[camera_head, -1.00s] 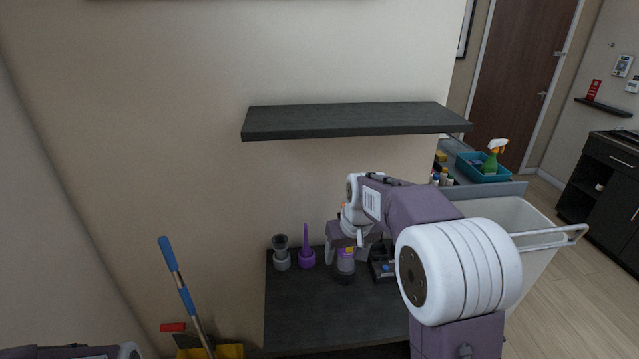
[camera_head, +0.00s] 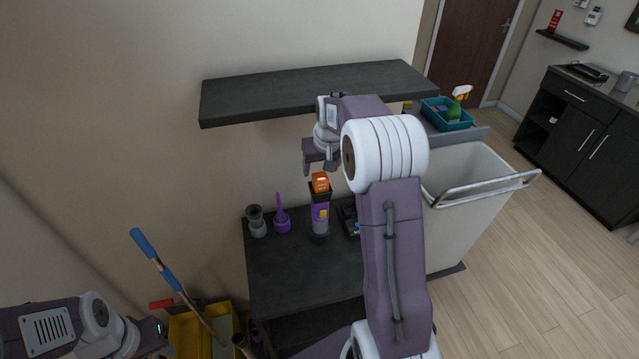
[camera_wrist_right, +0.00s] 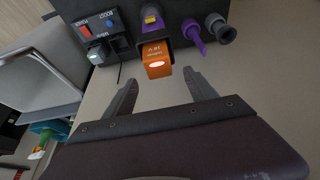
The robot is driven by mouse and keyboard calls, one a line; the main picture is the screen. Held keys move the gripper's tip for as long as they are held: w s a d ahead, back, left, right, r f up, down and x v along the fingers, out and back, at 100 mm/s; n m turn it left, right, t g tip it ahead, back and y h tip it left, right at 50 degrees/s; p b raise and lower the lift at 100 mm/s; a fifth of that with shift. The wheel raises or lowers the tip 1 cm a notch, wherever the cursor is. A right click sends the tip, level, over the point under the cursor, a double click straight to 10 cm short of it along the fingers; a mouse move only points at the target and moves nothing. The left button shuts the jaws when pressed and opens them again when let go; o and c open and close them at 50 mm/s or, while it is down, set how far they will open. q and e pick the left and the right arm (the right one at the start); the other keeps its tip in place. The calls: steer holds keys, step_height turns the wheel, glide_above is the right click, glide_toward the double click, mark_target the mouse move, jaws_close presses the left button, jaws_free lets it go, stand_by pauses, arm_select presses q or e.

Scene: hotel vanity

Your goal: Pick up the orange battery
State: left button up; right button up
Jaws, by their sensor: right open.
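The orange battery (camera_head: 320,183) sits on top of a purple and black handheld device (camera_head: 320,213) that stands upright on the dark lower shelf. In the right wrist view the battery (camera_wrist_right: 156,58) sticks out of the device's black holder, printed side visible. My right gripper (camera_head: 318,168) is open and empty, just above the battery in the head view. In the right wrist view its fingertips (camera_wrist_right: 160,80) are spread to either side of the battery's end, apart from it.
A grey nozzle (camera_head: 256,221) and a purple nozzle (camera_head: 281,216) stand left of the device. A black charger box (camera_wrist_right: 103,28) with a red switch stands beside it. A dark wall shelf (camera_head: 300,92) hangs above. A mop handle (camera_head: 170,270) leans at the left.

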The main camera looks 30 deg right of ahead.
mark_target(321, 177)
steer(key=shift+w+d+f, duration=0.1)
steer(key=shift+w+f, duration=0.05)
steer(key=shift+w, duration=0.05)
steer(key=shift+f+p, duration=0.3)
step_height(321, 177, down, 4)
steer(key=shift+r+p, duration=0.25)
steer(key=shift+p, duration=0.5)
steer(key=shift+w+d+f, duration=0.1)
steer(key=shift+w+f, duration=0.3)
steer(key=shift+w, duration=0.05)
steer(key=shift+s+r, duration=0.15)
jaws_close()
